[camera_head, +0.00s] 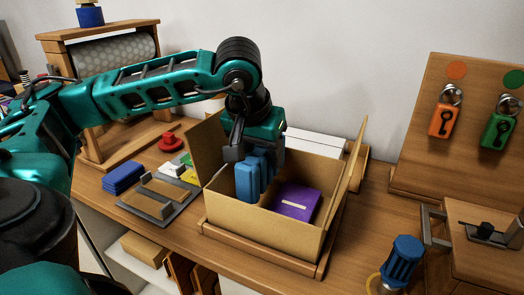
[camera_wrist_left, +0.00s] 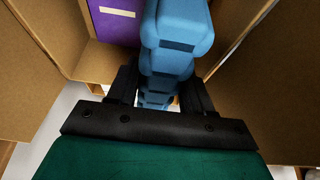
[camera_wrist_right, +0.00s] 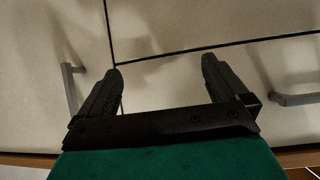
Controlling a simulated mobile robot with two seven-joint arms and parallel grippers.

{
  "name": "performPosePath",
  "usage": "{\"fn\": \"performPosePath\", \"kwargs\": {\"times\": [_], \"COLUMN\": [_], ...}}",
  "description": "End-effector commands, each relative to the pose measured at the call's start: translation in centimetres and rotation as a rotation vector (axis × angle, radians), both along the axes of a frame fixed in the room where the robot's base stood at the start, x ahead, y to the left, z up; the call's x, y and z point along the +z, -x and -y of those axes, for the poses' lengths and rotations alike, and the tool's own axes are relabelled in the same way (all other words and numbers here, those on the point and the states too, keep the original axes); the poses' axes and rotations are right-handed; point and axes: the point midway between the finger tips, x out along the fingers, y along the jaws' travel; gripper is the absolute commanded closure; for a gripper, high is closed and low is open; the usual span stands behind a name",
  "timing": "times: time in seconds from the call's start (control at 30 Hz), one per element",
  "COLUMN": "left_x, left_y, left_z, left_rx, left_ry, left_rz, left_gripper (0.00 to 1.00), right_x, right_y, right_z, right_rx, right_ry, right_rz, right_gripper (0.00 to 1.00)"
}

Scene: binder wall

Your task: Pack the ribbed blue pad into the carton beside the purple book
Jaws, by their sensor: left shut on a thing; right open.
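The ribbed blue pad (camera_head: 249,178) is upright in my left gripper (camera_head: 250,152), at the left part of the open carton (camera_head: 265,236). Its lower end is inside the carton walls. My left gripper points down and is shut on the pad; in the left wrist view the pad (camera_wrist_left: 177,35) runs between the fingers (camera_wrist_left: 160,90). The purple book (camera_head: 296,202) lies in the carton to the right of the pad, and its corner shows in the left wrist view (camera_wrist_left: 112,20). I cannot tell whether the pad touches the carton floor. My right gripper (camera_wrist_right: 160,80) is open and empty.
The carton's flaps stand open, the right one (camera_head: 356,150) rising high. Left of it are a grey-edged tray (camera_head: 158,205), a dark blue stack (camera_head: 123,177) and a red object (camera_head: 171,141). A blue cylinder (camera_head: 403,262) stands front right. Cabinet fronts with handles (camera_wrist_right: 295,99) face my right gripper.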

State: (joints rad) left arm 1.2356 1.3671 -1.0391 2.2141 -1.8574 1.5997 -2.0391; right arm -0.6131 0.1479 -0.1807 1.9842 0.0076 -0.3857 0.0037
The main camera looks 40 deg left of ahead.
Motion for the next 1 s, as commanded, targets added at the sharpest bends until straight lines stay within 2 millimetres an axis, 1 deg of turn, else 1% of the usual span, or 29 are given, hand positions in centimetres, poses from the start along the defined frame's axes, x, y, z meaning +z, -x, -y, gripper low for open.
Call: {"fn": "performPosePath", "kwargs": {"times": [0.03,0.2,0.6,1.0], "left_x": [-0.4,-1.0,-1.1,-2.6], "left_y": [0.0,0.0,0.0,0.0], "left_z": [0.0,0.0,0.0,0.0], "left_rx": [-0.001,-0.001,-0.001,-0.001], "left_ry": [0.000,0.000,0.000,0.000], "left_rz": [0.000,0.000,0.000,0.000], "left_gripper": [0.78,0.78,0.78,0.78], "right_x": [-0.4,-0.9,-0.8,-2.5], "right_y": [0.0,0.0,0.0,0.0], "right_z": [0.0,0.0,-0.1,-0.1], "right_rx": [0.000,-0.001,-0.002,0.000], "right_ry": [0.000,-0.001,-0.004,-0.002], "right_rz": [0.000,0.000,0.003,0.000], "right_gripper": [0.00,0.00,0.00,0.00]}}
